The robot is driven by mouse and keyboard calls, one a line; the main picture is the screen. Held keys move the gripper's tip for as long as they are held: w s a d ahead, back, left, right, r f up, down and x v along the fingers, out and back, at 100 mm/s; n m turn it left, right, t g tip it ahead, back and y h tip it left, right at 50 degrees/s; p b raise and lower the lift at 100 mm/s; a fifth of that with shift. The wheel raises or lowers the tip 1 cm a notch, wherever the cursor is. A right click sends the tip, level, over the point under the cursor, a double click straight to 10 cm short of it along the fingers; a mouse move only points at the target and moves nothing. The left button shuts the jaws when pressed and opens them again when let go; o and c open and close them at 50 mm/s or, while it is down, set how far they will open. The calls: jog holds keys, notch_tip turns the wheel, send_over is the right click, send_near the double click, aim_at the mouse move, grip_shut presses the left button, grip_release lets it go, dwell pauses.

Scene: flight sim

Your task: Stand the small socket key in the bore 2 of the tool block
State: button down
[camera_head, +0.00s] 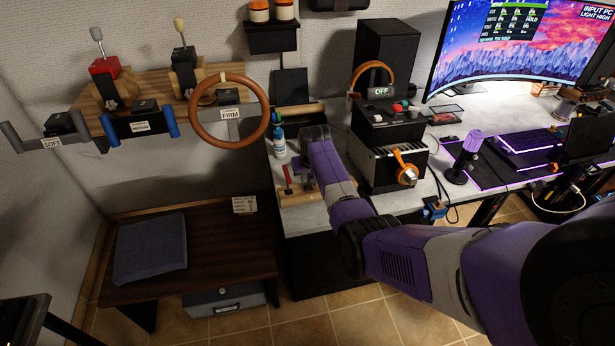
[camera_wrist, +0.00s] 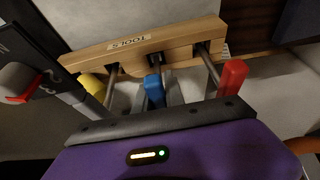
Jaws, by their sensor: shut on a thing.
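The tool block (camera_wrist: 185,38) is a pale wooden bar labelled TOOLS, with dark bores along it. In the head view it is a wooden piece (camera_head: 298,198) on the worktop, partly behind my arm. A yellow-handled key (camera_wrist: 92,84) stands at its left bore and a red-handled key (camera_wrist: 233,76) at its right bore. A blue-handled key (camera_wrist: 154,92) is at the middle bore. My gripper (camera_wrist: 164,98) appears shut on this blue handle, with grey fingers beside it. The palm hides the lower part. I cannot tell how deep the blue key's shaft sits.
A white bottle (camera_head: 280,142) stands behind the block. The black box with an orange lever (camera_head: 405,172) stands to the right on the worktop. A steering wheel (camera_head: 229,110) hangs at the left. A red-and-grey knob (camera_wrist: 20,80) is close at the wrist view's left edge.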

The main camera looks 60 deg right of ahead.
jog(key=shift+f+b, duration=0.35)
jog(key=shift+f, duration=0.15)
jog(key=c, duration=1.3)
grip_release()
jog(key=shift+v, duration=3.9)
